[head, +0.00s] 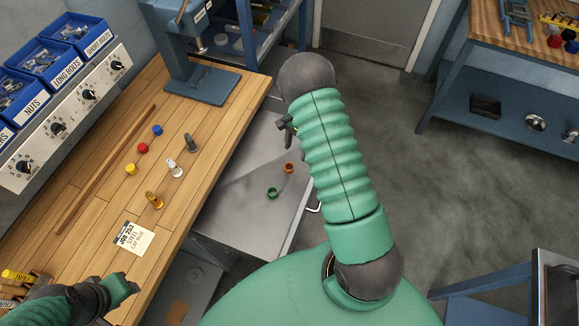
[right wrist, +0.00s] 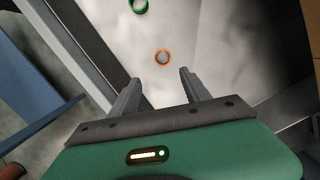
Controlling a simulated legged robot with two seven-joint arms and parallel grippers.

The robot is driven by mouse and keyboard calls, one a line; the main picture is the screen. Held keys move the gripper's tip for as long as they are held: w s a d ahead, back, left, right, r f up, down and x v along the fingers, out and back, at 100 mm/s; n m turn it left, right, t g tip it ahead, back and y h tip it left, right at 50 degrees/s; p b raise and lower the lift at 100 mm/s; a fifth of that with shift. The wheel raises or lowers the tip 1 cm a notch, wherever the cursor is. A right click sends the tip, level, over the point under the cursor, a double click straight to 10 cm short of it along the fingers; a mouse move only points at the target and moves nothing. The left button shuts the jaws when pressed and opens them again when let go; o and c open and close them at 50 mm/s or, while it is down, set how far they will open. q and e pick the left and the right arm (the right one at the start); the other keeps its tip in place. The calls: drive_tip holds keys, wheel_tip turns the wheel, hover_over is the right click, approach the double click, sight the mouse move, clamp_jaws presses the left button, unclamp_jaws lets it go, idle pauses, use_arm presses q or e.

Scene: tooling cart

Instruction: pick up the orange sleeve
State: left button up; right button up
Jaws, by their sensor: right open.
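The orange sleeve (head: 289,168) is a small open ring standing on the grey metal cart top (head: 235,215). In the right wrist view the orange sleeve (right wrist: 163,58) shows from above, just beyond and between my open fingertips. My right gripper (head: 287,127) is mostly hidden behind my arm in the head view. In the right wrist view the right gripper (right wrist: 159,78) is open, with nothing between its fingers and apart from the sleeve. My left gripper (head: 122,288) is over the near edge of the wooden bench; its jaw opening is unclear.
A green sleeve (head: 272,193) stands near the orange one and also shows in the right wrist view (right wrist: 139,5). The wooden bench (head: 95,205) left of the cart holds a job card (head: 129,238), several coloured caps and fittings, and a blue press (head: 200,82).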

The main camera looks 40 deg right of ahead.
sight(288, 165)
drive_tip(key=f, duration=0.3)
drive_tip(key=shift+w+a+f, duration=0.3)
drive_tip(key=shift+w+f, duration=0.05)
drive_tip(key=shift+w, duration=0.05)
drive_tip(key=a+f, duration=0.1)
drive_tip(key=f, duration=0.1)
drive_tip(key=a+f+p, duration=0.1)
drive_tip(key=a, duration=0.1)
drive_tip(key=shift+s+f, duration=0.15)
drive_tip(key=shift+f, duration=0.25)
drive_tip(key=shift+d+f, duration=0.1)
drive_tip(key=shift+f, duration=0.2)
drive_tip(key=shift+d+f, duration=0.3)
drive_tip(key=shift+d, duration=0.1)
drive_tip(key=shift+d+f, duration=0.1)
drive_tip(key=shift+d, duration=0.2)
drive_tip(key=c, duration=0.4)
drive_tip(key=shift+a, duration=0.1)
drive_tip(key=shift+c, duration=1.2)
drive_tip(key=shift+a+r, duration=0.2)
drive_tip(key=shift+a, duration=0.15)
drive_tip(key=c, duration=0.5)
use_arm(q)
drive_tip(key=shift+w+a+r, duration=0.4)
drive_tip(key=shift+a+r, duration=0.15)
drive_tip(key=shift+a, duration=0.05)
use_arm(e)
drive_tip(key=shift+a, duration=0.1)
clamp_jaws()
